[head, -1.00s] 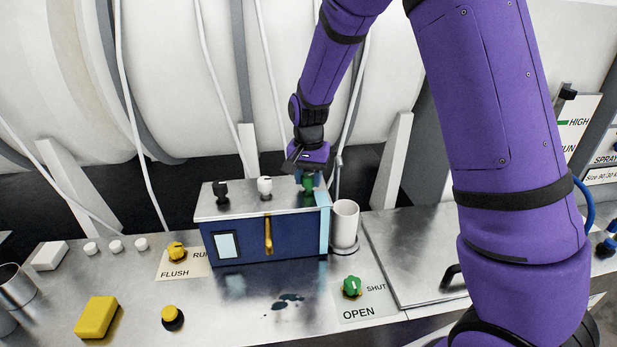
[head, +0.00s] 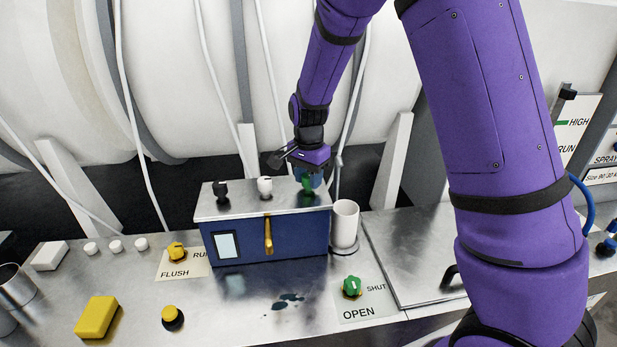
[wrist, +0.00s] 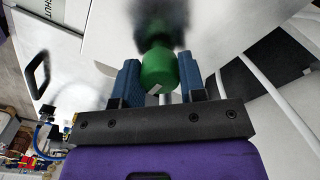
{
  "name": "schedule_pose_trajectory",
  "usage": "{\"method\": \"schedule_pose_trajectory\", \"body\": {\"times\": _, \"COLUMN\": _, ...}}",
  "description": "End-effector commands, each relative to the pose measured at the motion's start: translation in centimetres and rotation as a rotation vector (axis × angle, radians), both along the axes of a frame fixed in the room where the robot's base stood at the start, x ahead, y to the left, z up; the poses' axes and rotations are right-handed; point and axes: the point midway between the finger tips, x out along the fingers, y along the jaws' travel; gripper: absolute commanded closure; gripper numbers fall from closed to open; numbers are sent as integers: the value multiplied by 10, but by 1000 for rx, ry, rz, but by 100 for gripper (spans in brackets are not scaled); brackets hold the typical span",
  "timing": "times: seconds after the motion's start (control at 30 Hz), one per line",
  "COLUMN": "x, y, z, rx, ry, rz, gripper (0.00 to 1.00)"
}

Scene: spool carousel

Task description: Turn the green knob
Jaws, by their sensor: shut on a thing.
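The green knob (head: 308,185) stands on the right end of the metal top of a blue box (head: 285,238). My gripper (head: 308,178) comes down on it from above. In the wrist view the knob (wrist: 158,70) sits between the two blue fingers of my gripper (wrist: 160,82), which are shut on it. A small white mark shows on the knob's near end. In the head view the fingers partly hide the knob. A second green knob (head: 352,286) sits on the bench plate marked OPEN and SHUT, apart from my gripper.
A black knob (head: 220,191) and a white knob (head: 265,186) stand on the same box top. A white cup (head: 345,222) is close to its right. A yellow sponge (head: 97,317) and a yellow button (head: 171,316) lie at the front left.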

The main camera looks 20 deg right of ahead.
Motion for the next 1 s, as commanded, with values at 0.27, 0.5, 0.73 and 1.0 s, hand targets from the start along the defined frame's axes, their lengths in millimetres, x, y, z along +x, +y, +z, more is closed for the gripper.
{"method": "schedule_pose_trajectory", "body": {"times": 0.27, "x": 0, "y": 0, "z": 0, "rx": 1, "ry": -1, "rz": -1, "gripper": 49}}
{"method": "schedule_pose_trajectory", "body": {"times": 0.5, "x": 0, "y": 0, "z": 0, "rx": 1, "ry": -1, "rz": 0, "gripper": 37}}
{"method": "schedule_pose_trajectory", "body": {"times": 0.73, "x": 1, "y": 0, "z": 10, "rx": 1, "ry": -3, "rz": 1, "gripper": 37}}
{"method": "schedule_pose_trajectory", "body": {"times": 1.0, "x": 1, "y": 0, "z": 58, "rx": 1, "ry": -5, "rz": 1, "gripper": 37}}
